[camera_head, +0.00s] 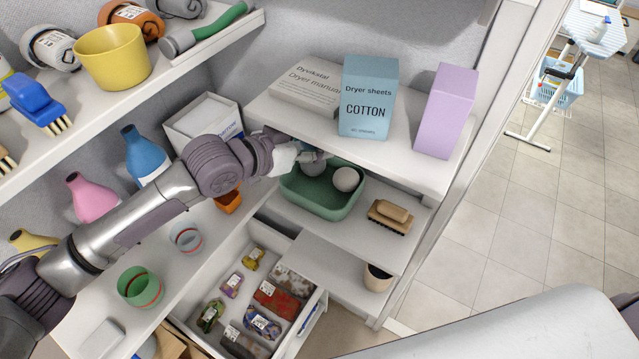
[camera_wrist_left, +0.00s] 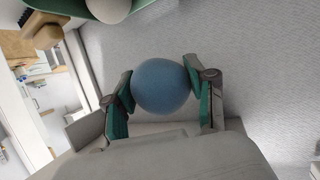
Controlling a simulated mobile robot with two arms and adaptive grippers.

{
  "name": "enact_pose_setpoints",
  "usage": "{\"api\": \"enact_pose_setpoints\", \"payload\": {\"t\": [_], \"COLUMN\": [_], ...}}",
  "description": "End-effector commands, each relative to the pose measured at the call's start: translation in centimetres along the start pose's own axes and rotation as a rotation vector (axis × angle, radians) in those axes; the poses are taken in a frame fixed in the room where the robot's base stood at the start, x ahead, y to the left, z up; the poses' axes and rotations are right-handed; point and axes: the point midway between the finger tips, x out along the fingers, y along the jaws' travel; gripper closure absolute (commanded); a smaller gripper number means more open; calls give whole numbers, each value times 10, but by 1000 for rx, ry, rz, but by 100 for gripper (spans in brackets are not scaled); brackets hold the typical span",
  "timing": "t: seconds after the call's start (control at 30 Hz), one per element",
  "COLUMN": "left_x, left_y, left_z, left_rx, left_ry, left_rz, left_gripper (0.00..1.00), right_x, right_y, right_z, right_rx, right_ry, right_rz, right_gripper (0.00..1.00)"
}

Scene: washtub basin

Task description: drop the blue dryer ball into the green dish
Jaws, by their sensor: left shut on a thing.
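The blue dryer ball (camera_wrist_left: 161,86) sits between the two green-padded fingers of my left gripper (camera_wrist_left: 161,88), which is shut on it. In the head view my left gripper (camera_head: 312,157) reaches in from the left, at the far left rim of the green dish (camera_head: 321,204) and under the upper shelf. The ball is mostly hidden there by the gripper. Part of the dish also shows at the top of the left wrist view (camera_wrist_left: 62,5). My right gripper is not in view.
The upper shelf (camera_head: 405,150) with a blue Dryer sheets box (camera_head: 368,98) and a purple box (camera_head: 446,112) overhangs the back of the dish. A wooden brush (camera_head: 390,215) lies right of the dish. An open drawer (camera_head: 290,340) with several packets is below.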

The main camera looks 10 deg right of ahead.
Motion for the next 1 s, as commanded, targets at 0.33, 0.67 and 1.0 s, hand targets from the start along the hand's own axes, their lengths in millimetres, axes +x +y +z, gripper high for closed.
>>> {"api": "enact_pose_setpoints", "payload": {"t": [0.33, 0.67, 1.0], "left_x": [16, 17, 17], "left_y": [0, 0, 0], "left_z": [41, 41, 42], "left_rx": [-1, -1, -1], "left_ry": [-1, -1, -2], "left_rz": [-2, -2, -2], "left_gripper": [76, 76, 15], "right_x": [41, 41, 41], "right_y": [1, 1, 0], "right_z": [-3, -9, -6], "right_rx": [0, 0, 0], "right_ry": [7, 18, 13], "right_rz": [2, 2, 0], "right_gripper": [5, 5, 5]}}
